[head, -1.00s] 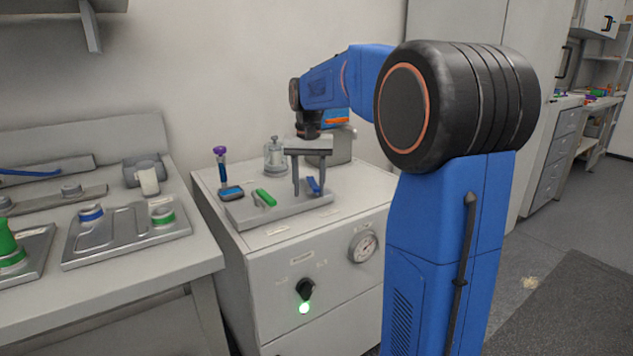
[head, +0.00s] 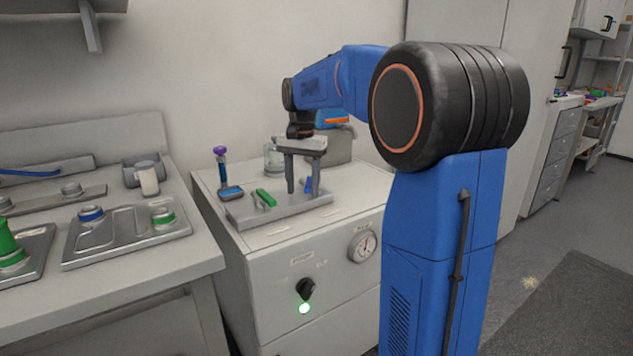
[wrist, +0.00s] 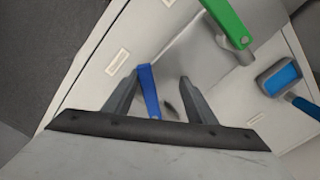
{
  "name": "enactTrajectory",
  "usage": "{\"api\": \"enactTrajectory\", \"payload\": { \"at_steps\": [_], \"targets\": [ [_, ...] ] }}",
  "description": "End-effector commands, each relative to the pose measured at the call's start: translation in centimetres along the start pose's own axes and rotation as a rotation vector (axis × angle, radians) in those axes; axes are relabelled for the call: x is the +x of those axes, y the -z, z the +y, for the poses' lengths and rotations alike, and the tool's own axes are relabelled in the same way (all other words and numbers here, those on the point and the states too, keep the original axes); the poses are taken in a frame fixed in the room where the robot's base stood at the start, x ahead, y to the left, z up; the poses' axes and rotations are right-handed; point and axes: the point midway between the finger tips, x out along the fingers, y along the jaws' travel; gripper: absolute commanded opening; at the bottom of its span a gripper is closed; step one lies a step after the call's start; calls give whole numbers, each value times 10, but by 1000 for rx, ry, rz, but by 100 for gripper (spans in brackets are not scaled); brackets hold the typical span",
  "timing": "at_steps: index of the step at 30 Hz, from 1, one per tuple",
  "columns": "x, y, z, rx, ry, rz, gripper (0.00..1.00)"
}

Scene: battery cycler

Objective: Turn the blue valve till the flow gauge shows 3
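The blue valve handle (wrist: 149,92) is in the wrist view, between my gripper's two fingers and nearer the left one. My gripper (wrist: 159,77) is open, with a clear gap between the handle and the right finger. In the head view my gripper (head: 302,182) points down over the grey valve plate (head: 240,213), and a finger hides most of the blue handle (head: 308,186). The round flow gauge (head: 362,247) is on the cabinet front; its needle points roughly upward, but the numbers are too small to read.
A green valve handle (head: 266,198) stands left of the blue one on the same plate. A blue-and-purple tool (head: 222,168) stands at the plate's left. A glass jar (head: 272,158) is behind. A black knob (head: 305,288) with a lit green lamp is on the cabinet front.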

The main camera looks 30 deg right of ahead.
Motion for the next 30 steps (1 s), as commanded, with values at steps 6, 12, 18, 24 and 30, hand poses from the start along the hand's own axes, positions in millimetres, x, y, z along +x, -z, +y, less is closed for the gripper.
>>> {"api": "enactTrajectory", "payload": {
  "at_steps": [6,12,18,24,30],
  "targets": [
    [0,0,-2,-2,3,1,42],
    [-7,0,-2,-2,4,3,42],
    [-27,1,-2,-2,6,6,42],
    [-46,1,-1,-2,4,5,21],
    [-64,1,-1,-2,3,3,21]
  ]
}}
